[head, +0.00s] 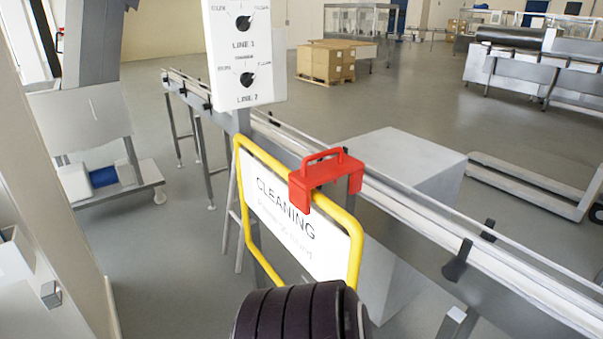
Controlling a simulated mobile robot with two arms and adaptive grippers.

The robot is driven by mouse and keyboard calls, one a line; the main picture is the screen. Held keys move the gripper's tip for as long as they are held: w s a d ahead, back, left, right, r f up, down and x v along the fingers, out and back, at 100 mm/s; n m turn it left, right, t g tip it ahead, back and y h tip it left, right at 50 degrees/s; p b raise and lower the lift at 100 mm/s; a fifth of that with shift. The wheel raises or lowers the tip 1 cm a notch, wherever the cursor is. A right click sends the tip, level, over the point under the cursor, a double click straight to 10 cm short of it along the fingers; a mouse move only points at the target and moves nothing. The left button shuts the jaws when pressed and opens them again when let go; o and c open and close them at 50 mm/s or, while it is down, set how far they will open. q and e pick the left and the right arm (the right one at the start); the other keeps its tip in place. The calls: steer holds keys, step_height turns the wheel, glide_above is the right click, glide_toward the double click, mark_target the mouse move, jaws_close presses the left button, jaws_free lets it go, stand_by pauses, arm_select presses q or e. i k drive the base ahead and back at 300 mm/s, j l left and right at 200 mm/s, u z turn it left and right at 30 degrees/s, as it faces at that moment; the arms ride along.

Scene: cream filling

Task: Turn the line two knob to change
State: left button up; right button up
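The line two knob (247,79) is a small black knob on the lower half of a white control panel (223,62), above the label "LINE 2". Small position labels surround it, too small to read with certainty, and I cannot tell exactly where it points. A similar line one knob (243,22) sits above it, over the label "LINE 1". The panel stands upright on a grey post at the upper middle of the head view.
A yellow-framed "CLEANING" sign (297,222) with a red clamp (325,176) hangs in front of the conveyor (400,205) below the panel. A grey box (398,160) stands behind the conveyor. Cardboard boxes (326,62) sit farther back. Open floor lies left of the sign.

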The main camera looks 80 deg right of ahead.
mark_target(247, 78)
steer(key=z, duration=2.5)
